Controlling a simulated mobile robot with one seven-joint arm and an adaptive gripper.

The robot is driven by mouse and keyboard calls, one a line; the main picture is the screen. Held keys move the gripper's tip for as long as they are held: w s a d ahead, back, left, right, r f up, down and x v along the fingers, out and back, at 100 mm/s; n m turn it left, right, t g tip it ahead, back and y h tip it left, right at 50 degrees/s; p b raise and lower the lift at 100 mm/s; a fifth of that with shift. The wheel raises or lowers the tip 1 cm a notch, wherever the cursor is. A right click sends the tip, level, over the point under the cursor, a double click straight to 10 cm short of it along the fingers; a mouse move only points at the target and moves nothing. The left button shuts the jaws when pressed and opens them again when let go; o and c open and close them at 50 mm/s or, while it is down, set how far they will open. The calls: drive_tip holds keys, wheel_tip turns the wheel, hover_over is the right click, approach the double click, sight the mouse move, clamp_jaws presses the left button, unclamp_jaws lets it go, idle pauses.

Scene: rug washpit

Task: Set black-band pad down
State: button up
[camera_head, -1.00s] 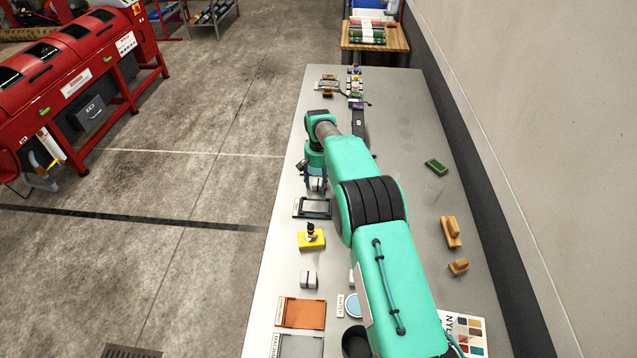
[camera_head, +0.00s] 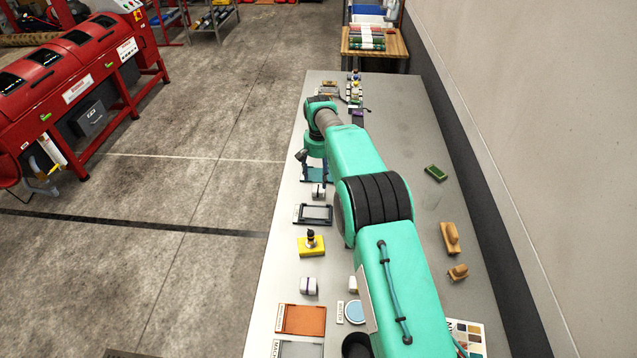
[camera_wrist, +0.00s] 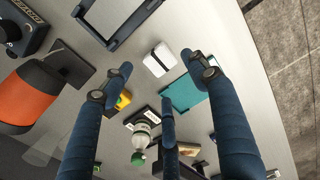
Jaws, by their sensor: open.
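The black-band pad (camera_head: 319,191), a small white block with a dark band, sits on the bench between the dark-framed grey tray (camera_head: 313,214) and a teal mat (camera_head: 316,177). In the wrist view the pad (camera_wrist: 160,59) lies between the same frame (camera_wrist: 118,22) and the teal mat (camera_wrist: 184,94), apart from both. My gripper (camera_head: 314,167) is just beyond the pad, over the teal mat. In the wrist view my gripper (camera_wrist: 160,84) has its fingers spread, with nothing held between them.
A yellow block with a dark knob (camera_head: 311,245), another white pad (camera_head: 309,286) and an orange tray (camera_head: 302,320) line the bench's left edge nearer me. A green brush (camera_head: 435,172) and wooden blocks (camera_head: 451,238) lie on the right. Small items crowd the far end.

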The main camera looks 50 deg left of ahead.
sight(319, 188)
drive_tip(key=shift+r, duration=2.35)
